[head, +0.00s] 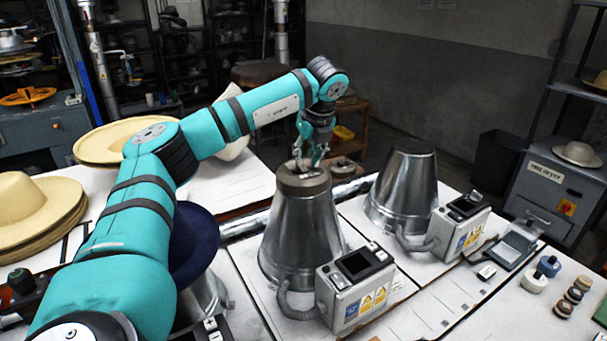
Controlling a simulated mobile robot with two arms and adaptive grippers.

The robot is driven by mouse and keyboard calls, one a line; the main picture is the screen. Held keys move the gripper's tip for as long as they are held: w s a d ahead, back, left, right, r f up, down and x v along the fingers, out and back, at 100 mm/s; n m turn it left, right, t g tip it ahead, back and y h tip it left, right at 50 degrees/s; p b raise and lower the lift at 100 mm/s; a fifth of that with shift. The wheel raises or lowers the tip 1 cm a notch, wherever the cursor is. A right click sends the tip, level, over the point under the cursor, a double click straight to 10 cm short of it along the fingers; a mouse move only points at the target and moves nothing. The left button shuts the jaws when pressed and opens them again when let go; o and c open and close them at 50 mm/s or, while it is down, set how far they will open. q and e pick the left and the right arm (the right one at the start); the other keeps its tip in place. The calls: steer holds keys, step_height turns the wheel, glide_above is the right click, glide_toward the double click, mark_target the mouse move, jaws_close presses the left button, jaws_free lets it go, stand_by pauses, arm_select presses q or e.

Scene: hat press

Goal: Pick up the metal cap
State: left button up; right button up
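A tapered metal cap (301,232), shiny and upright, stands on the table at the middle, with a brownish round top piece (303,182). A second metal cap (401,185) of similar shape stands to its right, farther back, with nothing over it. My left gripper (310,163) points down at the top of the middle cap, at or just above the brownish piece. Its fingers are small and dark here; I cannot tell whether they are open or whether they touch the piece. My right gripper is not in view.
Control boxes (355,289) (461,226) stand in front of the caps. A dark blue hat (194,245) sits left of the middle cap, partly behind my arm. Straw hats (35,215) lie at the left. A metal pipe (245,227) runs behind the caps. Small pots (549,265) stand at the right.

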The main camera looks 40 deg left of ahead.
mark_target(304, 168)
arm_select(q)
steer(key=shift+w+a+f+p, duration=0.1)
steer(key=shift+a+f+p, duration=0.15)
steer(key=shift+f+p, duration=0.05)
steer(key=p+x, duration=0.1)
steer(key=x, duration=0.2)
steer(key=shift+w+a+f, duration=0.15)
steer(key=shift+a+f, duration=0.05)
steer(key=shift+f, duration=0.05)
steer(key=shift+a+f+p, duration=0.1)
steer(key=shift+f+p, duration=0.2)
steer(key=shift+f, duration=0.05)
steer(key=shift+c, duration=0.3)
jaws_close()
